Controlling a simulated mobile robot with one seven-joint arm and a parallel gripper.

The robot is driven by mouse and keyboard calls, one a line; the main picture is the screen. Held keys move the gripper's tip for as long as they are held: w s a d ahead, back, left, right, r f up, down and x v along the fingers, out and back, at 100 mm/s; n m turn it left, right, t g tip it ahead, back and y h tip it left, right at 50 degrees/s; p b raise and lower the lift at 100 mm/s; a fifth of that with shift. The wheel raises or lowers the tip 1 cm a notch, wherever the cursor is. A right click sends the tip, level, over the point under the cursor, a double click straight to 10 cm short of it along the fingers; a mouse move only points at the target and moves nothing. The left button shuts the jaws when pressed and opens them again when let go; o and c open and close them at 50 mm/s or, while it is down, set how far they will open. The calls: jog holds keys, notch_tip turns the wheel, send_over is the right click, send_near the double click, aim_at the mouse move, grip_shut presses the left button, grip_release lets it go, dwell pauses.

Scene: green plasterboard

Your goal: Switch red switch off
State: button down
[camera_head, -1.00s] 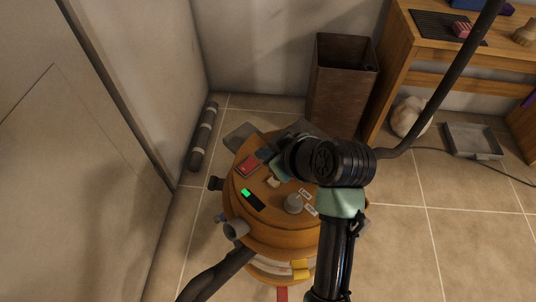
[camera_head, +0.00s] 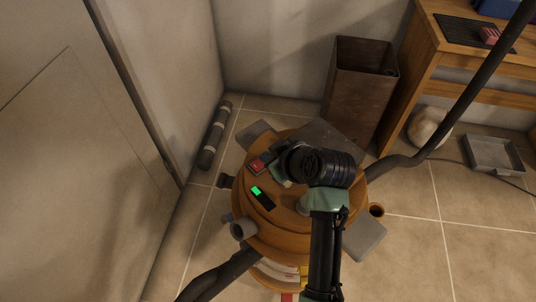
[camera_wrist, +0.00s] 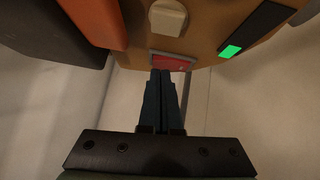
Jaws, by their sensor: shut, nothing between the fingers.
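The red switch (camera_head: 258,165) sits in a grey frame near the left edge of the round orange-brown top (camera_head: 288,228). In the wrist view the red switch (camera_wrist: 176,63) lies at the panel edge, just beyond my fingertips. My gripper (camera_wrist: 161,76) is shut and empty, its dark fingers together. The fingertips overlap the lower left of the switch frame in the picture; I cannot tell whether they touch it. In the head view my black wrist hides part of the top, and the fingers are hard to make out beside the switch.
A black strip with a lit green end (camera_head: 257,191) lies near the red switch. A beige knob (camera_wrist: 168,18) and an orange block (camera_wrist: 95,22) flank it in the wrist view. A brown bin (camera_head: 357,88) and a wooden desk (camera_head: 440,70) stand behind. A wall runs along the left.

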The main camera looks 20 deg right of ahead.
jog(key=shift+d+f, duration=0.1)
jog(key=shift+f, duration=0.15)
jog(key=shift+s+a+r+p, duration=0.15)
jog(key=shift+s+a+p, duration=0.05)
jog(key=shift+a+p, duration=0.6)
